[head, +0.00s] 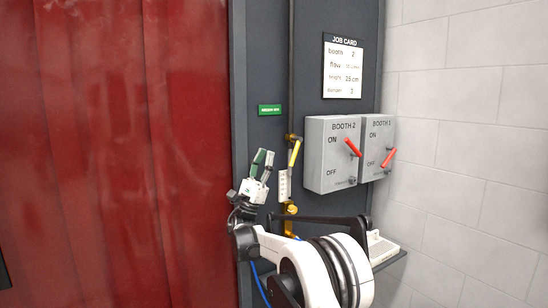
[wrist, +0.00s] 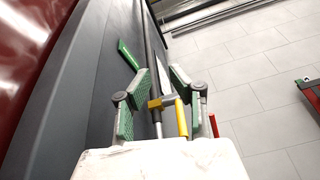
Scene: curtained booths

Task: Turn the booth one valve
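A valve with a yellow lever handle (head: 295,152) sits on a thin vertical pipe on the dark panel. The handle stands near upright, tilted slightly right at its top. My gripper (head: 263,159) is just left of it in the head view, with green-padded fingers pointing up. In the wrist view my gripper (wrist: 160,80) is open with nothing held. The yellow handle (wrist: 181,117) and brass valve body (wrist: 155,103) show between the fingers there, nearer the right finger. Contact with the handle cannot be told. No booth number is readable on the valve.
Grey switch boxes marked BOOTH 2 (head: 323,172) and BOOTH 1 (head: 377,132) with red levers are right of the valve. A job card (head: 343,66) hangs above. A green label (head: 269,109) is above the gripper. A red curtain (head: 115,150) fills the left.

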